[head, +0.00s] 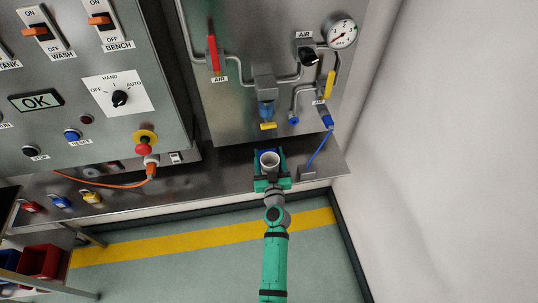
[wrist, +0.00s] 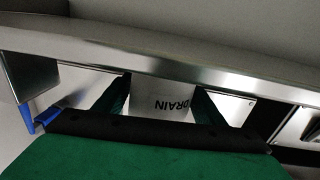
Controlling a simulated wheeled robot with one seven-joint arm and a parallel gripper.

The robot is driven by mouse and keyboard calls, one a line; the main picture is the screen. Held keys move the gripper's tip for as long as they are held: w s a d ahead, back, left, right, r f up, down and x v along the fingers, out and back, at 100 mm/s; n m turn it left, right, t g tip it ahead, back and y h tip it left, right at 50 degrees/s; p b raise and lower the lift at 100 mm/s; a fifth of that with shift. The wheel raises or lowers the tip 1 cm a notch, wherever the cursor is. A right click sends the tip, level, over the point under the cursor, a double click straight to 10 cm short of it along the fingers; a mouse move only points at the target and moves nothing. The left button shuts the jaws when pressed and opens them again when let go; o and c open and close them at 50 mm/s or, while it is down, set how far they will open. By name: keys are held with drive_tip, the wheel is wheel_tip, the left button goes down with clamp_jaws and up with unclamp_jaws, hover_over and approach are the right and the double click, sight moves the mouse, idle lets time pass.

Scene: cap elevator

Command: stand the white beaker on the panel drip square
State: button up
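The white beaker (head: 269,160) is upright in the head view, its open mouth facing up, at the steel ledge below the panel. My green gripper (head: 270,172) has one finger on each side of it. In the wrist view a pale surface marked DRAIN (wrist: 160,98) fills the gap between the dark green fingers (wrist: 160,92), which look closed against it. A bit of blue (head: 263,151) shows just behind the beaker and may be the drip square, mostly hidden. I cannot tell whether the beaker's base touches the ledge.
A blue-bodied filter with a yellow tag (head: 267,112) hangs on the panel above the beaker. A blue hose (head: 319,148) runs down to a small grey block (head: 307,173) at right. Padlocks (head: 91,196) lie on the ledge at left. A red emergency button (head: 143,149) juts out nearby.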

drive_tip(key=shift+o, duration=0.7)
drive_tip(key=shift+d, duration=0.1)
drive_tip(key=shift+s, duration=0.1)
drive_tip(key=s, duration=0.3)
drive_tip(key=s+d, duration=0.1)
drive_tip(key=s, duration=0.5)
drive_tip(key=shift+d, duration=0.35)
drive_tip(key=shift+s+d, duration=0.25)
drive_tip(key=shift+s, duration=0.55)
drive_tip(key=shift+w, duration=0.1)
